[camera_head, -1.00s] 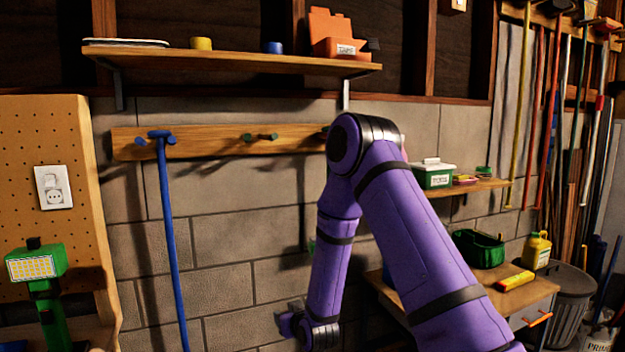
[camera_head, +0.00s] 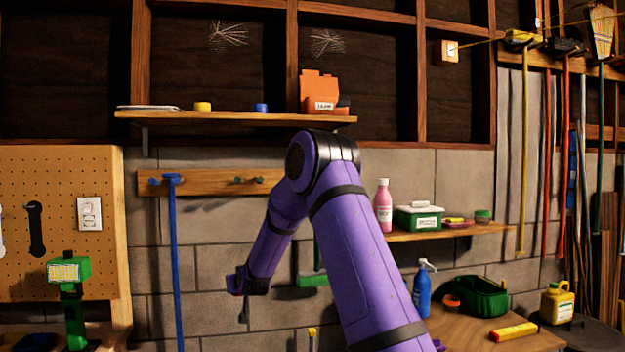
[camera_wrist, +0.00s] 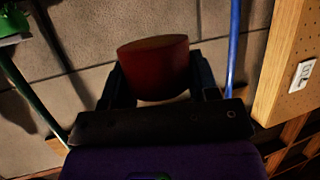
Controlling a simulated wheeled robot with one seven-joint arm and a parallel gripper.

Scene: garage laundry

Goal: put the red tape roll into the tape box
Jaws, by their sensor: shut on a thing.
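The red tape roll (camera_wrist: 154,62) sits between the two dark fingers of my gripper (camera_wrist: 156,78) in the wrist view, and the gripper is shut on it. In the head view my gripper (camera_head: 238,282) hangs at the end of the purple arm, in front of the block wall and right of the blue pole. The roll cannot be made out there. The tape box (camera_head: 322,104) is an orange open box with a raised back and a white label. It stands on the right part of the upper shelf, well above my gripper. Its inside is hidden.
The upper shelf (camera_head: 220,117) also holds a yellow roll (camera_head: 202,106) and a blue roll (camera_head: 261,107). A peg rail (camera_head: 215,182) runs below it, with a blue pole (camera_head: 174,260) hanging. A lower shelf (camera_head: 450,233) at right holds a pink bottle (camera_head: 383,205) and green box.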

